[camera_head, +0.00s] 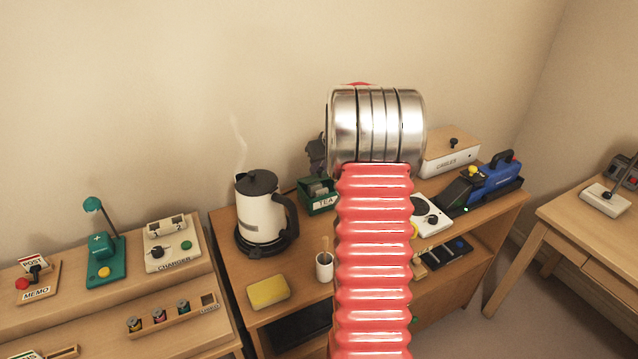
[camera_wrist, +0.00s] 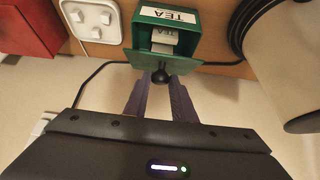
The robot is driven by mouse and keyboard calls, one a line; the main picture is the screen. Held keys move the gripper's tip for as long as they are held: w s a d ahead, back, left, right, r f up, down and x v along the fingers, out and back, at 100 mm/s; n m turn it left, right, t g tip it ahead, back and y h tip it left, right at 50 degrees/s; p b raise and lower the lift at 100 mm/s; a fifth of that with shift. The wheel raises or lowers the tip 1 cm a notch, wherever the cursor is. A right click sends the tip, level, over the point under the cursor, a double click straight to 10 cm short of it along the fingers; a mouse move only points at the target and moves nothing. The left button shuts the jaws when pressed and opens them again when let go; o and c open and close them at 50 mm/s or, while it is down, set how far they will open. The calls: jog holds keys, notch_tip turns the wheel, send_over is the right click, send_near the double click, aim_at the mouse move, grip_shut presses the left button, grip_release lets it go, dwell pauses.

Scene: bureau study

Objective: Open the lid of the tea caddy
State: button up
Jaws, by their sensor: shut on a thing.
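The green tea caddy (camera_head: 318,207) with a white TEA label stands on the wooden cabinet, right of the kettle. It also shows at the top of the wrist view (camera_wrist: 196,30). Its lid (camera_wrist: 143,60) is raised, and pale tea packets show inside the box. The lid's round black knob (camera_wrist: 160,76) sits between the fingertips of my gripper (camera_wrist: 160,83), which is shut on it. In the head view my gripper (camera_head: 317,155) is a dark shape behind the caddy, partly hidden by my arm.
A cream kettle (camera_head: 258,213) steams just left of the caddy. A cup (camera_head: 324,267) and a yellow sponge (camera_head: 268,291) lie nearer the front. A white socket plate (camera_wrist: 96,18) and a red box (camera_wrist: 30,25) are beside the caddy. A dark cable runs close by.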

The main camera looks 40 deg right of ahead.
aim_at(315, 176)
jog(key=shift+w+d+r, duration=0.25)
jog(key=shift+w+r, duration=0.25)
jog(key=shift+w+d+r, duration=0.1)
jog(key=shift+w+r, duration=0.1)
jog(key=shift+w, duration=0.15)
jog(key=shift+w+d+r, duration=0.1)
jog(key=shift+w+r, duration=0.05)
jog(key=shift+w, duration=0.15)
jog(key=shift+w+d+r, duration=0.2)
jog(key=shift+w+d, duration=0.05)
jog(key=shift+w, duration=0.4)
jog(key=o, duration=1)
jog(key=shift+a, duration=0.1)
jog(key=shift+c, duration=0.2)
